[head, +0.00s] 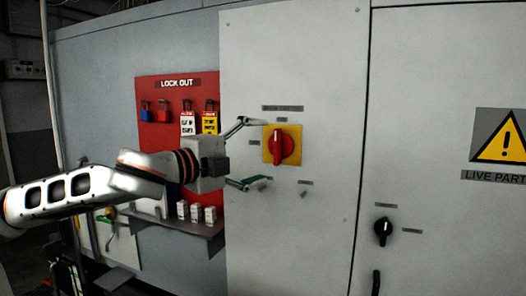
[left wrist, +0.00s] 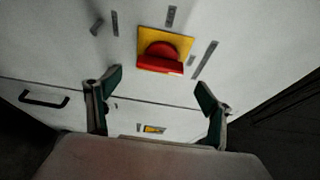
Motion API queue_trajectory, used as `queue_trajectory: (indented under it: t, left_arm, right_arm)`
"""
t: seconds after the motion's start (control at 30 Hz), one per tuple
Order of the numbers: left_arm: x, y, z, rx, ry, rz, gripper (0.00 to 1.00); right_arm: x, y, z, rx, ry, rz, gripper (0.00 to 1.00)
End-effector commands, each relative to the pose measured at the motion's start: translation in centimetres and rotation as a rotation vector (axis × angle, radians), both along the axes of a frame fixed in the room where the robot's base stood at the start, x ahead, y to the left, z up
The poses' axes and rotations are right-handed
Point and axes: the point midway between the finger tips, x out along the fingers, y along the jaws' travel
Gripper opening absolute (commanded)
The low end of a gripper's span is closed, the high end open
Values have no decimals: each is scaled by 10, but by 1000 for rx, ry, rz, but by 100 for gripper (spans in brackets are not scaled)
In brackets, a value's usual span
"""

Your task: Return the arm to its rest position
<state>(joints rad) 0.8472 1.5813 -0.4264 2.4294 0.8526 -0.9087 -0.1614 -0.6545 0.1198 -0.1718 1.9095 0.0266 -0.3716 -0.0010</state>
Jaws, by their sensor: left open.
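My left arm comes in from the left in the head view. Its gripper (head: 250,153) is open and empty, with its two fingers spread one above the other, just left of a red rotary switch (head: 284,146) on a yellow plate (head: 268,157). The switch handle stands upright in the head view. In the left wrist view my left gripper (left wrist: 158,92) shows both fingers apart with nothing between them. The red switch (left wrist: 160,63) is beyond the fingertips there, and no contact shows. My right gripper is not in view.
A red lock-out board (head: 151,88) with padlocks and tags hangs behind my left wrist. A shelf (head: 204,229) below holds several small white items. A black knob (head: 383,231) and a yellow warning sign (head: 507,140) are on the right cabinet door.

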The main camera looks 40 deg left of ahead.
Motion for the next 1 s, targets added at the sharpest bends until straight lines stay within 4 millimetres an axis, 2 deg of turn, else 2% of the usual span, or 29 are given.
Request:
queue_trajectory:
  t: [0.7, 0.77, 0.87, 1.0]
  left_arm:
    - [0, -3, -4, -4, 6, -5, 81]
    - [3, -7, -14, -10, 16, -12, 81]
    - [14, -21, -42, -29, 46, -28, 81]
    - [27, -43, -98, -80, 98, -41, 81]
  right_arm:
    - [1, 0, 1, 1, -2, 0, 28]
    - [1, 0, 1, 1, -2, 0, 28]
    - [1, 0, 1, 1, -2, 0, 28]
    - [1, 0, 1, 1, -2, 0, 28]
